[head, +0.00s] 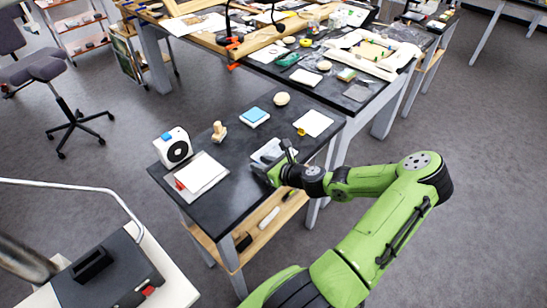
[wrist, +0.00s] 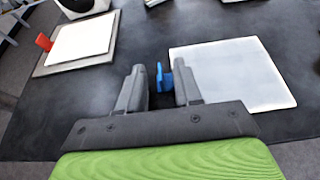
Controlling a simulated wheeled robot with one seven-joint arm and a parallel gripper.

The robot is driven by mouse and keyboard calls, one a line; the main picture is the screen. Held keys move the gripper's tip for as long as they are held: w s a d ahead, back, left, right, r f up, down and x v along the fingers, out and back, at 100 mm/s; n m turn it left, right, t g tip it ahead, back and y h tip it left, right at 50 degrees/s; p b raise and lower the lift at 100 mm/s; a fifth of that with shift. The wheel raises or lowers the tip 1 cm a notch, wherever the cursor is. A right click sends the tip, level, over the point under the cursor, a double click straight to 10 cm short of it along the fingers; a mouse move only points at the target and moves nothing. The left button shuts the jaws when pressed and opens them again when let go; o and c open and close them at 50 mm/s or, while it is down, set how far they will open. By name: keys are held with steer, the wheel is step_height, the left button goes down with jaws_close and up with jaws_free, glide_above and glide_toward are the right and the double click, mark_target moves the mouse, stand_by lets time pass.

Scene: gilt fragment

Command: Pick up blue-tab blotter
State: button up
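The blue-tab blotter is a white sheet (wrist: 235,72) lying on the dark bench top to the right in the wrist view. Its upright blue tab (wrist: 165,79) stands at its left edge. In the head view the blotter (head: 267,151) lies near the bench's front edge, partly hidden by my gripper (head: 272,169). My gripper is open, its two dark fingers (wrist: 160,88) apart. The tab shows in the gap between them, closer to the right finger. I cannot tell whether it touches.
A red-tab blotter (head: 201,172) lies on a grey board at left; a yellow-tab one (head: 314,123) lies at right. A white device with a dark round face (head: 173,148), a wooden stamp (head: 219,131), a blue-topped block (head: 254,116) and a pale round object (head: 282,99) stand behind.

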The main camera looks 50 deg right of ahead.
steer(key=shift+w+f, duration=0.1)
steer(key=shift+w, duration=0.2)
steer(key=shift+s, duration=0.1)
jaws_close()
